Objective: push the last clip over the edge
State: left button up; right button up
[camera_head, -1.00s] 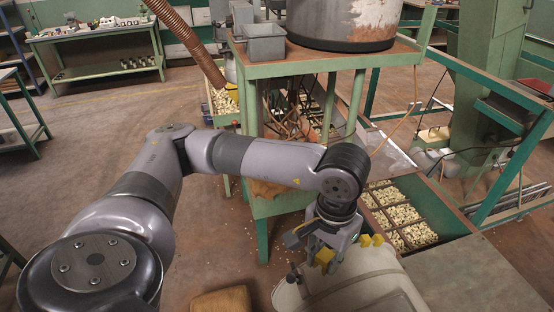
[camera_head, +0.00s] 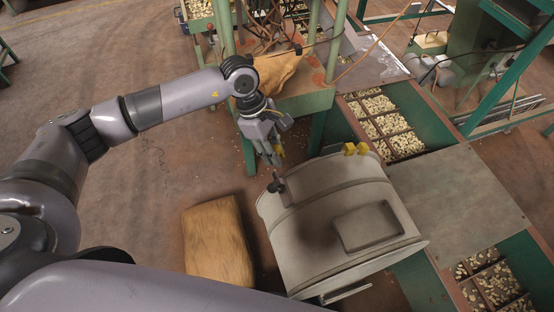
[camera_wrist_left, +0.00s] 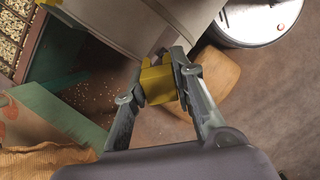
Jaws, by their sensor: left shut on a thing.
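A yellow clip (camera_wrist_left: 158,85) is held between the two fingertips of my left gripper (camera_wrist_left: 157,82) in the left wrist view. In the head view, my left gripper (camera_head: 275,160) hangs beside the upper left corner of a pale grey-beige container (camera_head: 310,235), and only a sliver of the held clip shows. Two more yellow clips (camera_head: 355,148) sit side by side on the container's far rim. In the wrist view, the container (camera_wrist_left: 112,18) lies just beyond the held clip; I cannot tell whether they touch. My right gripper is out of view.
A green-framed stand (camera_head: 318,95) with a brown cloth (camera_head: 278,75) is behind the gripper. A brown block (camera_head: 218,242) lies on the floor left of the container. Trays of pale pieces (camera_head: 385,125) stand behind it at right. Floor on the left is clear.

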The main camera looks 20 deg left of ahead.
aim_at(293, 170)
pick_arm(q)
jog(key=shift+w+d+f+n+t+h+b, duration=0.15)
jog(key=shift+w+d+f+n+t+b, duration=0.4)
jog(key=shift+f+n, duration=1.3)
jog(key=shift+w+d+f+n+t+h+b, duration=0.2)
jog(key=shift+w+f+n+t+b, duration=0.7)
jog(key=shift+f, duration=1.75)
jog(key=shift+w+d+f+n+t+h+b, duration=0.15)
jog(key=shift+w+d+f+n+t+b, duration=0.25)
jog(key=shift+w+f+n+b, duration=1.4)
jog(key=shift+s+d+f+m, duration=0.15)
jog(key=shift+s+f+m, duration=0.05)
jog(key=shift+f, duration=0.4)
jog(key=shift+s+d+f+m, duration=0.1)
jog(key=shift+s+f+m, duration=0.05)
jog(key=shift+f, duration=0.4)
jog(key=shift+b+x, duration=0.9)
jog(key=shift+b, duration=0.05)
jog(key=o, duration=1)
